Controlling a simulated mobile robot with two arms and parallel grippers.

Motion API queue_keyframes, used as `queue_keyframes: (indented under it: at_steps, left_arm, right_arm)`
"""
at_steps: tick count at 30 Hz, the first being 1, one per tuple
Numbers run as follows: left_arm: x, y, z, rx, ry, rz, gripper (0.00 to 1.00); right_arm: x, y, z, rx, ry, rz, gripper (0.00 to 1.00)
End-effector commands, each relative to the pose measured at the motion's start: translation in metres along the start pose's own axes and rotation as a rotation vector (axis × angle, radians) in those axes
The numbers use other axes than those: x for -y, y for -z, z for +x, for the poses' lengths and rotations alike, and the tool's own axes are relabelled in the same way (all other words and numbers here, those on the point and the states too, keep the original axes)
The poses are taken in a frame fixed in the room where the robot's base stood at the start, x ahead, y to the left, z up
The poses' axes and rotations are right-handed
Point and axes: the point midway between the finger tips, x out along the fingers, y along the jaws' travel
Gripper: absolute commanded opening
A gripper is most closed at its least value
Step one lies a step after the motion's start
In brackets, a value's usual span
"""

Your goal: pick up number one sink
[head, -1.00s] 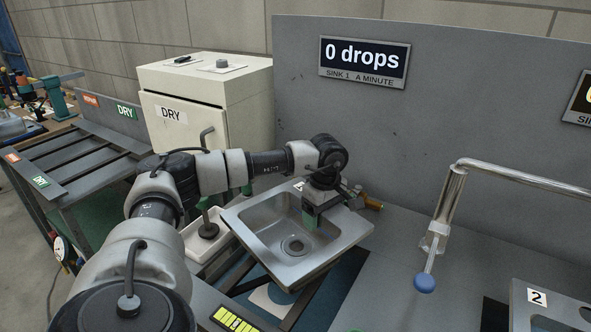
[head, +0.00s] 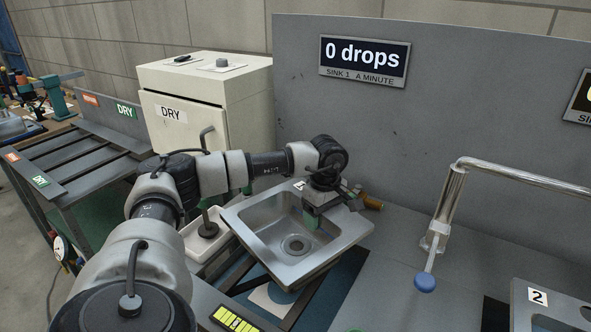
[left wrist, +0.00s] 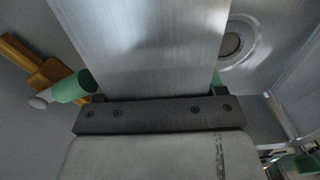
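The number one sink (head: 275,222) is a square grey metal basin with a round drain, set at an angle over a dark opening in the bench. A small tag 1 (head: 299,185) shows on its far rim. My left gripper (head: 313,213) points down at the far rim, with a green-padded finger inside the basin. In the left wrist view, the drain (left wrist: 232,42) lies beside a broad metal surface that covers much of the gripper; whether the fingers press on the rim is hidden. My right gripper is in neither view.
A grey panel with a 0 drops display (head: 364,57) stands behind. A bent pipe with a blue-tipped lever (head: 425,284) and sink 2 (head: 560,305) are at the right. A white DRY cabinet (head: 205,100) and slatted rack (head: 85,160) are at the left. A brass fitting (head: 371,202) is close to the gripper.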

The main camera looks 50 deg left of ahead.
Motion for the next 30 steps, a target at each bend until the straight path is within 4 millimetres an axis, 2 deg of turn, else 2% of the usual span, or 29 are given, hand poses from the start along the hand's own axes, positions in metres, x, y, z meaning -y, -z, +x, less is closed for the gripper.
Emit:
queue_keyframes:
  at_steps: [1,6,19,30]
  left_arm:
    - [0.000,0.000,0.000,0.000,0.000,0.000,0.32]
    - [-0.001,0.000,-0.002,0.001,-0.002,0.000,0.09]
    - [-0.001,0.000,-0.011,0.001,-0.004,-0.001,0.09]
    - [-0.001,-0.002,-0.050,0.001,-0.006,0.001,0.09]
  right_arm:
    - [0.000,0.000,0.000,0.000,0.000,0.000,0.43]
    - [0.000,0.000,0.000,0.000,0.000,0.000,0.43]
    - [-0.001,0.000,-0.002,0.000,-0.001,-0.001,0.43]
    - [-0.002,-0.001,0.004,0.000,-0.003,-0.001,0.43]
